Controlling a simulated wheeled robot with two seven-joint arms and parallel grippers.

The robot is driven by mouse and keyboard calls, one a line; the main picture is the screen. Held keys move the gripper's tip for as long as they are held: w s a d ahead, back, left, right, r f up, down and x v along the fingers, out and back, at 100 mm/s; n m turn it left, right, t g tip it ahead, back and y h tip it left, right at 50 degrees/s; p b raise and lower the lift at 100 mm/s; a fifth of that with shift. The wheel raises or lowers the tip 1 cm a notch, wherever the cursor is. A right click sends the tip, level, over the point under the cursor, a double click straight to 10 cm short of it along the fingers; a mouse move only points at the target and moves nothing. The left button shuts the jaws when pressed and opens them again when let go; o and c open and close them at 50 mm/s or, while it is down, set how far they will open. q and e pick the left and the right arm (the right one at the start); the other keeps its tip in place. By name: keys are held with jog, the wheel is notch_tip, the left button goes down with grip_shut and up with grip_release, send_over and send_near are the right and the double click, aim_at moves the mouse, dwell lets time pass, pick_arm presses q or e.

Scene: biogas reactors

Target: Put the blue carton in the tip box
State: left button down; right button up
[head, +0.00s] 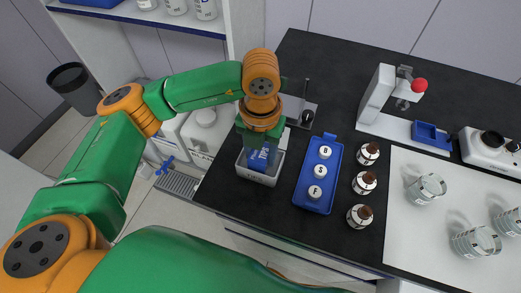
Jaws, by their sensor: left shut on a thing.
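The blue carton (262,158) is in my left gripper (262,142), which points down and is shut on it. The carton's lower part is at the opening of a light grey open box (258,178), which looks like the tip box, on the black bench. The gripper hides the carton's top and part of the box's back. I cannot tell whether the carton touches the box floor. My right gripper is not in view.
A blue tray (329,199) with several white-capped items lies right of the box. Several brown bottles (362,182) stand beyond it. A grey stand (305,113) is behind the box. Glass beakers (426,188) stand on a white mat (400,238). The bench's front edge is close to the box.

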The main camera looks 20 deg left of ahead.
aim_at(260, 153)
pick_arm(q)
jog(key=c, duration=0.6)
grip_release()
notch_tip(260, 153, up, 12)
jog(key=shift+r, duration=0.15)
